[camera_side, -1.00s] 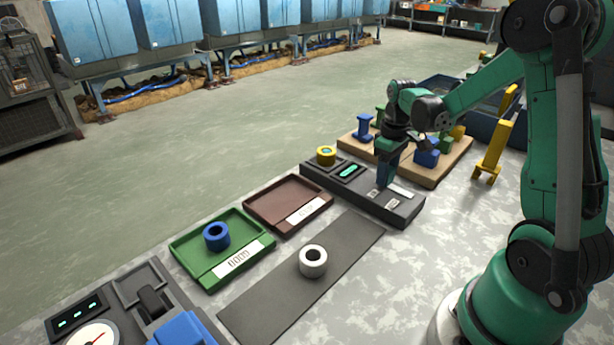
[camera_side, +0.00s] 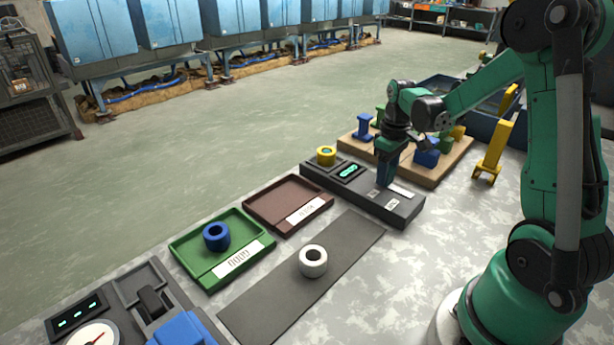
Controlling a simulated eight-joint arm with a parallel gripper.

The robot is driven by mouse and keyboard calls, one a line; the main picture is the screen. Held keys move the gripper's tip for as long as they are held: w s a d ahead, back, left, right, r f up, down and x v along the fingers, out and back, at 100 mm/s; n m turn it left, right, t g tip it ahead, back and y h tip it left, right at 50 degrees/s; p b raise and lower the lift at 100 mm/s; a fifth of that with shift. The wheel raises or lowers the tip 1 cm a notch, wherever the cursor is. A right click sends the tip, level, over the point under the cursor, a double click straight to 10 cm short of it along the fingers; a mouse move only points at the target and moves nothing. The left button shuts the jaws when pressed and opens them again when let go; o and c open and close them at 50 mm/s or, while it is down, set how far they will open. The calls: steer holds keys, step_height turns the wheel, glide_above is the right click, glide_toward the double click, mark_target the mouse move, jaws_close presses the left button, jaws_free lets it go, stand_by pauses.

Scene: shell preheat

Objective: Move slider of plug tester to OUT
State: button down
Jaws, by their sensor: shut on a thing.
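The plug tester (camera_side: 404,211) is a dark grey box right of the middle, with a lit green display (camera_side: 348,171) and small white labels on top. A yellow ring (camera_side: 326,155) sits at its left end. My gripper (camera_side: 383,184) points down onto the tester's top and is shut on the slider there. The slider itself is hidden by the fingers, so its exact position is hard to tell.
A brown tray (camera_side: 262,213) and a green tray (camera_side: 195,270) with a blue ring (camera_side: 216,237) lie to the left. A white ring (camera_side: 312,260) stands on a dark mat (camera_side: 262,312). Wooden boards with coloured plugs (camera_side: 426,153) stand just behind the tester.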

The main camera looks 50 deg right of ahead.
mark_target(406, 195)
steer(key=shift+s, duration=2.55)
steer(key=shift+c, duration=2)
jaws_free()
steer(key=shift+r, duration=2.8)
